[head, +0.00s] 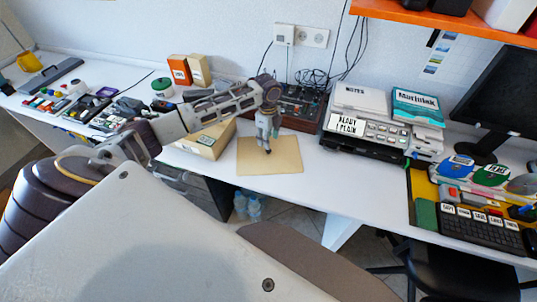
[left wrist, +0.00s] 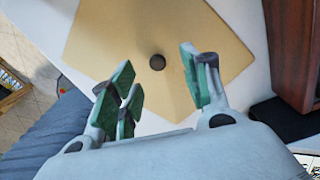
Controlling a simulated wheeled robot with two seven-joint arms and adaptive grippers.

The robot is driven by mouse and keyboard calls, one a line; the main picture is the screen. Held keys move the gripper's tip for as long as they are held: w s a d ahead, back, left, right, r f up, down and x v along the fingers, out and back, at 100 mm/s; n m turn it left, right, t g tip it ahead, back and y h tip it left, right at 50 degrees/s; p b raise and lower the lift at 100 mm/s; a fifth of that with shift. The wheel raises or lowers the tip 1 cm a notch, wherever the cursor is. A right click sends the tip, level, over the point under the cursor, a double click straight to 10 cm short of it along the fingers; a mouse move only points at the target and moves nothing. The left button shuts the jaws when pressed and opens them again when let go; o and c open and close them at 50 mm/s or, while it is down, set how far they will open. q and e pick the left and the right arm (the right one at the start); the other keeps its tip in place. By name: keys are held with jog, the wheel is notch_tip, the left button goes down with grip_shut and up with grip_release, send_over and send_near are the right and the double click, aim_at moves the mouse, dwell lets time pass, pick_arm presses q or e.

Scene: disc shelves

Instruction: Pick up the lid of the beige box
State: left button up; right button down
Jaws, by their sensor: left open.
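The lid (head: 287,157) is a flat beige square lying on the white table. In the left wrist view the lid (left wrist: 105,42) has a small dark round knob (left wrist: 157,62) at its middle. The beige box (head: 207,146) stands just left of the lid, partly hidden behind my left arm. My left gripper (head: 267,148) points down over the lid. In the left wrist view its green-padded fingers (left wrist: 162,82) are spread apart and empty, with the knob showing between and beyond them. I cannot tell the exact height above the knob. My right gripper is not in view.
A dark red-brown device (head: 300,108) with cables stands behind the lid. A black printer-like machine (head: 357,138) stands to its right. The white table (head: 320,185) is clear right of the lid and along its front edge. A black chair (head: 440,270) is at the lower right.

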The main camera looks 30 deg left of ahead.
aim_at(268, 152)
pick_arm(q)
jog(key=shift+f, duration=0.5)
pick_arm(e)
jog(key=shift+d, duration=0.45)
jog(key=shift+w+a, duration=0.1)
pick_arm(q)
jog(key=shift+s+d+f, duration=0.1)
jog(key=shift+f, duration=0.3)
jog(key=f, duration=0.3)
jog(key=shift+s+d+f, duration=0.2)
jog(key=shift+f, duration=0.45)
grip_shut()
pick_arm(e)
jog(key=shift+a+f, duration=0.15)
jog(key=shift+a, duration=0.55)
